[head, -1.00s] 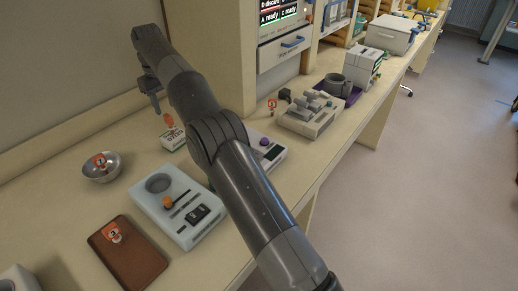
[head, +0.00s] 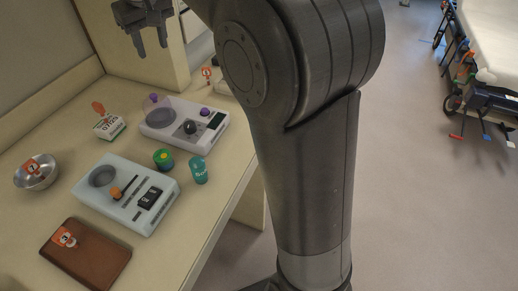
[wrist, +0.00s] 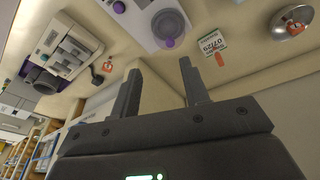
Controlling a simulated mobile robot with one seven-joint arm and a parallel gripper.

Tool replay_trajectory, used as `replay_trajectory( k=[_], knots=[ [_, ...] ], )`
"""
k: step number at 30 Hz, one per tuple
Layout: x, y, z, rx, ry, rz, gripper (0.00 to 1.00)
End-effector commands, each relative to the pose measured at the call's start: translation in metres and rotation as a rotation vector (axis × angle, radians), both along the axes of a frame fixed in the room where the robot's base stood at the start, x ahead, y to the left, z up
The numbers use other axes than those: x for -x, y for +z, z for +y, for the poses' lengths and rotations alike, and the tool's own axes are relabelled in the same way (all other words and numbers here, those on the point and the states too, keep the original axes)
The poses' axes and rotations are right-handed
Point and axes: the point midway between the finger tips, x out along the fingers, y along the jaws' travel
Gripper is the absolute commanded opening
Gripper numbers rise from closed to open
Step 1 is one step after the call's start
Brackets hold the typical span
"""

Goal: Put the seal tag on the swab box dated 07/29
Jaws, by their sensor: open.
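A small white box with green print (head: 109,127) stands on the counter in the head view. In the wrist view this box (wrist: 211,43) shows a printed date, too small to read surely. A plain orange oval piece (head: 98,107) shows at its back edge. Orange tags with white print show at the metal bowl (head: 45,178), on the brown folder (head: 88,256) and near the wall corner (head: 207,73). I cannot tell which is the seal tag. My gripper (head: 151,50) is open and empty above the counter, beyond the box; its fingers (wrist: 160,70) show in the wrist view.
A pale blue device (head: 124,197) stands in front of the box, a white device with knobs (head: 183,128) to its right. A green-lidded jar (head: 163,159) and teal bottle (head: 199,170) stand near the counter edge. My arm covers the middle of the head view.

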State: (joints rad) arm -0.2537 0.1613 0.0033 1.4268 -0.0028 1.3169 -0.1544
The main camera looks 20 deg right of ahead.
Motion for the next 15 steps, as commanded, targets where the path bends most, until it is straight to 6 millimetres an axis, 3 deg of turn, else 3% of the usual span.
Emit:
replay_trajectory(
  k=[1,8,15],
  knots=[
    [0.018,0.004,-0.014,-0.006,-0.024,-0.015,0.42],
    [0.092,-0.001,-0.062,-0.029,-0.126,-0.076,0.42],
    [0.175,-0.028,-0.101,-0.054,-0.232,-0.142,0.42]
  ],
)
